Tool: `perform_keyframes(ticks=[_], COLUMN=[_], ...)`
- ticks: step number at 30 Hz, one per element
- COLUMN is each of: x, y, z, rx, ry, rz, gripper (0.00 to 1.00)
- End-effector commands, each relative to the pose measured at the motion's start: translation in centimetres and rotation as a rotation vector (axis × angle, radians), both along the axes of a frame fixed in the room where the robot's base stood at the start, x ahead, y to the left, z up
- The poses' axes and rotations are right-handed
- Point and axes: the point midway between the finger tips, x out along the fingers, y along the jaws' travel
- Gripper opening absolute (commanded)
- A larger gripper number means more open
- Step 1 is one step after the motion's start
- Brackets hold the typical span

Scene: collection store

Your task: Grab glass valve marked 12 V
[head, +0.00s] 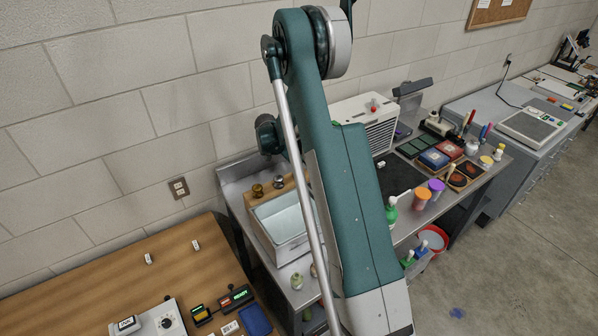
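I cannot make out a 12 V mark on anything, so I cannot tell which thing is the glass valve. Two small pale upright pieces, one at the left (148,258) and another at the right (196,244), stand apart on the wooden table (85,275). They are too small to tell what they are or to read. A small pale-green rounded piece (297,281) stands on the metal bench, close to my arm. My arm crosses the middle of the head view and hides part of the bench. My gripper is out of view.
A grey control box with a dial (150,320), a lit green display (236,297) and a blue item (256,320) sit on the table's front right. A white-lined basin (284,222) sits on the metal bench. Colored pads (433,159) and jars crowd its far end.

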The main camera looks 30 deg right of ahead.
Motion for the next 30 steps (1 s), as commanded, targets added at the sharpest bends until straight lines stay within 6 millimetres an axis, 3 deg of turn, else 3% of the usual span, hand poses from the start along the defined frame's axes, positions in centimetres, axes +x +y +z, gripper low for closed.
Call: perform_keyframes(ticks=[17, 21, 30], x=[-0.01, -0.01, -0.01], y=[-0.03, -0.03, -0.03], z=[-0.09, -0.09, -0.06], rx=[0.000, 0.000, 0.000], ry=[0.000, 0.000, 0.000], rz=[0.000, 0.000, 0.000], gripper=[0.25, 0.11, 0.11])
